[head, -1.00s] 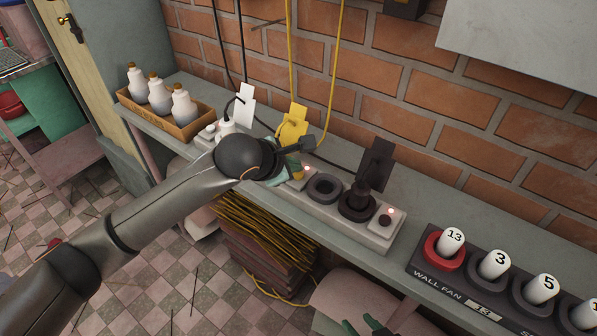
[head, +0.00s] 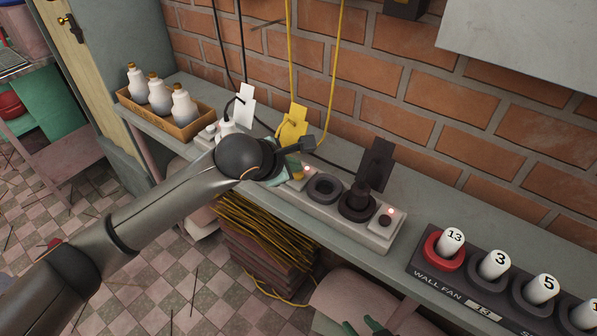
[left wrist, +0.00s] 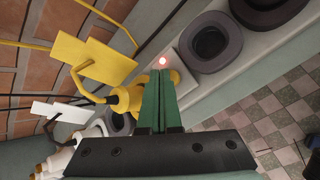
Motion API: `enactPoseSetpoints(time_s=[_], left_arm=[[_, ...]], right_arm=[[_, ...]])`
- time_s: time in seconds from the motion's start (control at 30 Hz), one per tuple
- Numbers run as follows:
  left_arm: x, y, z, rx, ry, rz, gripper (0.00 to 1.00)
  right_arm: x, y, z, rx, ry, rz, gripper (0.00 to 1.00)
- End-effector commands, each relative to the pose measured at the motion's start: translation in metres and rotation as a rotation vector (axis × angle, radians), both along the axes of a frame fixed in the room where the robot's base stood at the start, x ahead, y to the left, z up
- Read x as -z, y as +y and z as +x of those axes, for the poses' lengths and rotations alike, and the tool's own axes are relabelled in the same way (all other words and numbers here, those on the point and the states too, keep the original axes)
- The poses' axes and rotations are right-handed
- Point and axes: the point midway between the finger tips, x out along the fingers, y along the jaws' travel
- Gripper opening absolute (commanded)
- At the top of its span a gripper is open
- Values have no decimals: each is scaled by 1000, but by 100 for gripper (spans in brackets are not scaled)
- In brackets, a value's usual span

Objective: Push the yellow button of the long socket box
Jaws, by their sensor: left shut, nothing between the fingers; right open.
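The long socket box (head: 330,210) lies along the grey ledge, with dark round sockets and red lights on it. In the left wrist view, a yellow round part (left wrist: 176,78), which looks like the yellow button, shows partly behind my left gripper (left wrist: 162,76), beside a lit red light (left wrist: 163,60). The green fingers are shut and empty and overlap it; I cannot tell whether they touch it. In the head view my left gripper (head: 288,179) is at the left part of the box, and its wrist hides that end. My right gripper (head: 361,328) is open at the bottom edge, partly cut off.
A yellow plug (left wrist: 128,97) with a yellow tag (head: 292,128) is close to my left fingers. A black plug (head: 359,198) stands in a box socket. A white tag (head: 244,106), bottles in a tray (head: 165,118) and a numbered rack (head: 458,287) flank the box. The brick wall (head: 450,110) is behind.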

Motion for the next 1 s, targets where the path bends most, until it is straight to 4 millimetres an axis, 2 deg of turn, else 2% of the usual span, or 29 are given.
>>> enactPoseSetpoints(time_s=[0.4, 0.73, 1.0], left_arm=[[1, 0, 0, 0, 0, 0, 0], [10, 0, 0, 0, 0, 0, 0], [10, 0, 0, -1, 1, 2, 0]], right_arm=[[1, 0, 0, 0, 1, 0, 50], [14, 0, 0, 0, 1, 0, 50], [13, 0, 0, -1, 0, 1, 50]])
